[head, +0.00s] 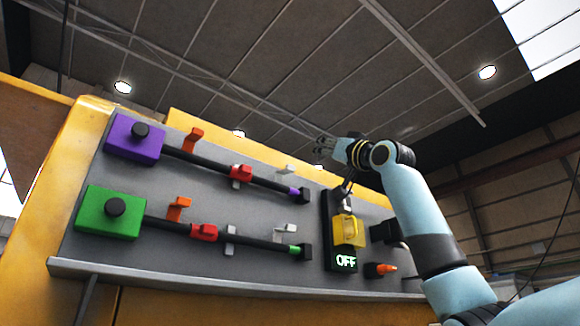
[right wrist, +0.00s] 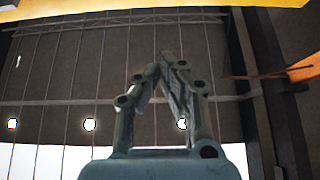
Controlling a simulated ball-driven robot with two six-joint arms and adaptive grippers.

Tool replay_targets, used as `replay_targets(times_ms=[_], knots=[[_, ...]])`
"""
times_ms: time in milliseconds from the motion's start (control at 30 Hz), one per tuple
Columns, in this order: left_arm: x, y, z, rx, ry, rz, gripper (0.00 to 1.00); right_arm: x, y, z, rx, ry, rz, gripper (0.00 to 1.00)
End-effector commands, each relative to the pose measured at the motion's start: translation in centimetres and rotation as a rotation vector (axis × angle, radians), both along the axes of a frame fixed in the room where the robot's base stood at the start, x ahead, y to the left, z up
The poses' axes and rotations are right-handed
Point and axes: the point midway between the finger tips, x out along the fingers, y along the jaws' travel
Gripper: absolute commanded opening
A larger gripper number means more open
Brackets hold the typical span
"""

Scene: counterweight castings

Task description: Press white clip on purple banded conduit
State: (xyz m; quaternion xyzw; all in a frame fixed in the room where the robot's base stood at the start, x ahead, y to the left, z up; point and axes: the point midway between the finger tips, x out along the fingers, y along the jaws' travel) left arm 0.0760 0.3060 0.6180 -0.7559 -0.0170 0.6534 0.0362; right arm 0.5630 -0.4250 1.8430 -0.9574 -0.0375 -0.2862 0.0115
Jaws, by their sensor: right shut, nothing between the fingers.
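The purple box (head: 134,139) feeds a dark conduit (head: 212,164) with a purple band (head: 294,191) near its right end. A white clip (head: 285,170) stands out from the panel just above that conduit, left of the band, and looks tipped up off it. A red clip (head: 241,173) sits on the conduit, and an orange clip (head: 192,140) stands above it. My right gripper (head: 319,143) is raised near the panel's top edge, up and right of the white clip and apart from it. In the right wrist view its fingertips (right wrist: 168,62) meet, empty. My left gripper is out of view.
A green box (head: 110,212) feeds a second conduit with a green band (head: 294,249) below. A yellow switch piece (head: 347,231) with an OFF display (head: 346,261) and an orange-tipped part (head: 384,269) stand at right. A ledge (head: 200,284) runs along the panel's bottom.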

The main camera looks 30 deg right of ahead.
Motion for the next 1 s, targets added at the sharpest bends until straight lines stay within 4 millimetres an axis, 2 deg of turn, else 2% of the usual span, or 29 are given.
replay_targets(times_ms=[200,300,367,467,633,867,1000], knots=[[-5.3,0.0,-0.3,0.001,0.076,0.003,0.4,0.1,0.0,-0.1,0.0,0.002,0.0,0.0],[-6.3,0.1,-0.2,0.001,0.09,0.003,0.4,0.2,0.0,0.1,0.001,0.002,0.001,0.0],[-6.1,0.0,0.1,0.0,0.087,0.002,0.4,0.6,0.1,0.3,0.002,0.002,0.001,0.0],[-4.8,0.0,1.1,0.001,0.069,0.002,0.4,1.5,0.2,1.2,0.003,0.002,0.003,0.0],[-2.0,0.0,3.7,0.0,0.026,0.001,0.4,4.4,0.5,3.3,0.003,0.004,0.004,0.0],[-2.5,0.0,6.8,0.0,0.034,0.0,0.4,8.4,0.8,6.0,0.003,0.004,0.002,0.0],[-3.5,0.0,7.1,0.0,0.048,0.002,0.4,9.1,0.7,3.4,-0.003,0.006,-0.002,0.0]])
